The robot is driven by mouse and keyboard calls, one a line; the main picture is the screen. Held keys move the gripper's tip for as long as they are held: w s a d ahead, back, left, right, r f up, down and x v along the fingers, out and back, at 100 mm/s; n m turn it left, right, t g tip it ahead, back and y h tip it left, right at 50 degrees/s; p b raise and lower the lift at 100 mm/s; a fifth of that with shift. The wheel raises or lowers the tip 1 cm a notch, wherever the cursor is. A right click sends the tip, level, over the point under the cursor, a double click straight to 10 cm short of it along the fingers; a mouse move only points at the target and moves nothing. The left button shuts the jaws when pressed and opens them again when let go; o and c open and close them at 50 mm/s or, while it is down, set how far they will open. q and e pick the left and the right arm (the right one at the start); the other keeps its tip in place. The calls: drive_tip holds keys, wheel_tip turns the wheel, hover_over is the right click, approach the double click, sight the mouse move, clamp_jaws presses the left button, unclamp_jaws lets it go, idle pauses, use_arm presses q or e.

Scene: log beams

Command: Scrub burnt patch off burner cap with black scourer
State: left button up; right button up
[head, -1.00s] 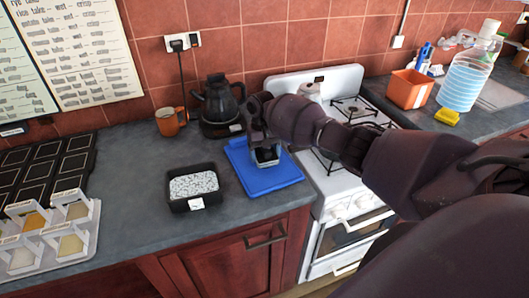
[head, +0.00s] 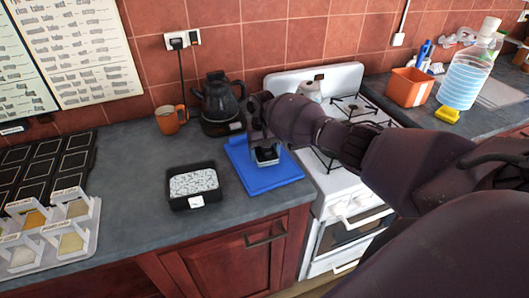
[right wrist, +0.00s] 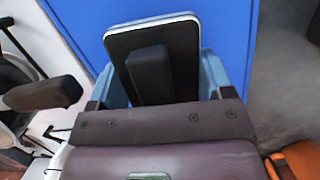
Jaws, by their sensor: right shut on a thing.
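My right gripper (head: 265,147) reaches down over the blue mat (head: 283,178) on the counter. It is shut on the black scourer (head: 267,155), a dark rounded block with a pale edge. In the right wrist view, the scourer (right wrist: 178,62) shows its flat black top, its raised black grip and a finger on either side, with the blue mat (right wrist: 217,22) around it. I cannot tell whether the scourer touches what is below. I cannot make out the burner cap or its burnt patch; the scourer and gripper hide what lies under them. My left gripper is not in view.
A black tray of pale granules (head: 193,183) stands left of the mat. A dark kettle (head: 221,103) and an orange mug (head: 169,119) stand behind. The white stove (head: 343,188) is close on the right.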

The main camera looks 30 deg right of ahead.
drive_tip(key=shift+f+p, duration=0.15)
drive_tip(key=shift+p, duration=0.7)
idle(1.8)
drive_tip(key=shift+s+f+p, duration=0.1)
drive_tip(key=shift+f+p, duration=0.1)
drive_tip(key=shift+p, duration=0.15)
idle(1.4)
drive_tip(key=shift+d, duration=0.1)
drive_tip(key=shift+d+r, duration=0.1)
drive_tip(key=shift+d, duration=0.35)
drive_tip(key=shift+a+r, duration=0.1)
drive_tip(key=shift+a, duration=1.05)
drive_tip(key=shift+d, duration=0.15)
